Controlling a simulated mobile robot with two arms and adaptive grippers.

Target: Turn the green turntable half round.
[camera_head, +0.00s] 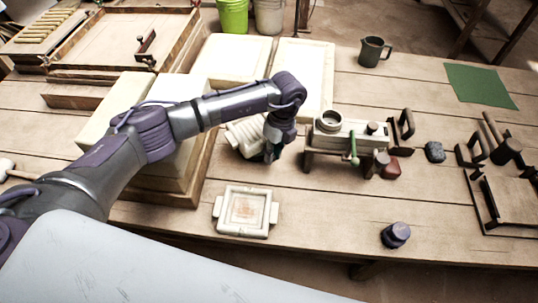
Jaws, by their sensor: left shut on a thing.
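My left gripper (271,152) points down near the middle of the table. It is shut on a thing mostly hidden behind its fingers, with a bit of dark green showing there. A pale ridged block (243,136) is right beside the gripper on its left; I cannot tell whether they touch. I cannot make out a green turntable clearly. A flat green sheet (480,86) lies at the back right. A pale press-like bench piece (345,137) with a green-knobbed lever (353,152) stands right of the gripper. My right gripper is not in view.
A pale square frame (246,212) lies in front of my gripper. Pale slabs (238,58) stand behind my left arm. A dark mug (373,52), a dark purple piece (396,235) and dark wooden fittings (500,150) stand to the right. The front right table is mostly clear.

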